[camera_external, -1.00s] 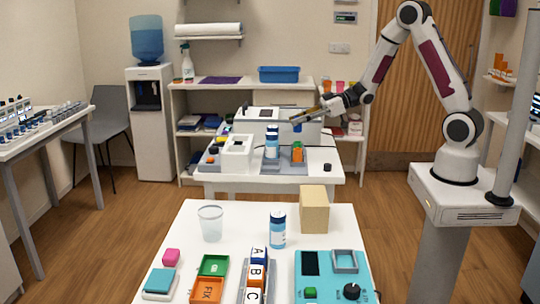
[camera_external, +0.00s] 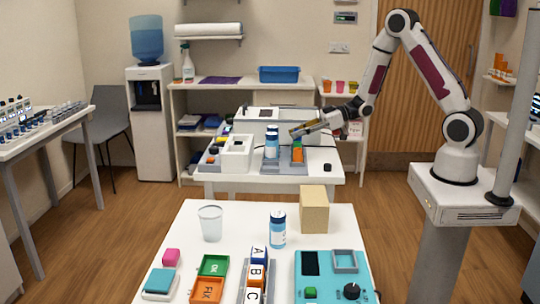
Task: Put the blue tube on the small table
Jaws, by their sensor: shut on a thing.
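My gripper (camera_external: 293,131) is over the middle white table (camera_external: 325,176), just right of two blue-and-white bottles (camera_external: 271,146). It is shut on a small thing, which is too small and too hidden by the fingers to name. Green and orange tube-like pieces (camera_external: 298,153) stand below the fingers on a grey tray (camera_external: 288,168). I cannot tell a separate blue tube apart. Two white tables show: this middle one and a nearer one (camera_external: 240,226). I cannot tell which is the small table.
The near table holds a clear cup (camera_external: 210,223), a blue-and-white bottle (camera_external: 278,229), a tan block (camera_external: 314,209), lettered blocks (camera_external: 256,275) and a teal device (camera_external: 330,277). A white box (camera_external: 237,153) and a small black object (camera_external: 327,167) are on the middle table.

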